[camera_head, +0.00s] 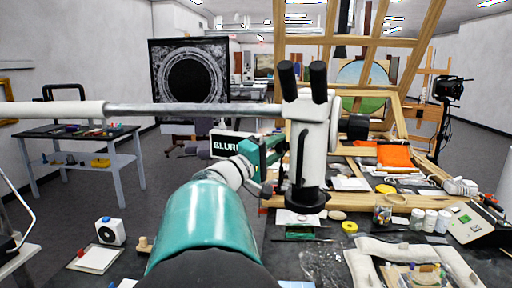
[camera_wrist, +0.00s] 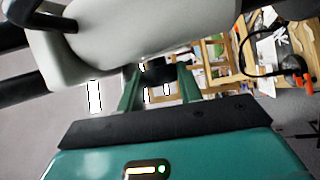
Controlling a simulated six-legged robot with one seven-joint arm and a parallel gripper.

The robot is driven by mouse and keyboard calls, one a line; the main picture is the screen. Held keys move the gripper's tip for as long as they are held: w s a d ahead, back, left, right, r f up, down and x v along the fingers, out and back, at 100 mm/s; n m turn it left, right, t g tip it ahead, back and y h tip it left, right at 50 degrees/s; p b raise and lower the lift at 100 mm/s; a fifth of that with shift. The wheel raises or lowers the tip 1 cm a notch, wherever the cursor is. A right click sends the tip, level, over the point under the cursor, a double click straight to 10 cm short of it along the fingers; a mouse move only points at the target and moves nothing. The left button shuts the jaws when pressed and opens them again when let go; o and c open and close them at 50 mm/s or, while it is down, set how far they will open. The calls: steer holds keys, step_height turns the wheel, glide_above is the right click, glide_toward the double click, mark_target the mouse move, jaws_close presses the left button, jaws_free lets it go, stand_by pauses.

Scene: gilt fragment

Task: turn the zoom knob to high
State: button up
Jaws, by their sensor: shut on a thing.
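The white microscope (camera_head: 309,140) with two black eyepieces stands upright on a black base at the workbench. In the head view the knob is hidden by my gripper. No knob marking is readable. A display (camera_head: 226,145) behind my arm shows letters starting "BLURR", partly covered.
A long boom (camera_head: 180,108) crosses in front at eyepiece-base height. A wooden frame (camera_head: 400,85) rises behind the microscope. Jars (camera_head: 422,219), an orange cloth (camera_head: 394,156) and a padded frame (camera_head: 365,262) crowd the bench at right. A side table (camera_head: 80,140) stands far left.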

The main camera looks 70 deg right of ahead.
steer(key=m+g+h, duration=0.1)
steer(key=f+m+g+h, duration=0.1)
steer(key=shift+w+d+g, duration=0.1)
steer(key=shift+d+g, duration=0.05)
steer(key=shift+g, duration=0.15)
steer(key=shift+m+g, duration=1.2)
steer(key=shift+h, duration=0.3)
steer(key=o, duration=1)
steer(key=shift+d, duration=0.1)
steer(key=shift+r, duration=0.1)
steer(key=v, duration=1.3)
steer(key=shift+f, duration=0.35)
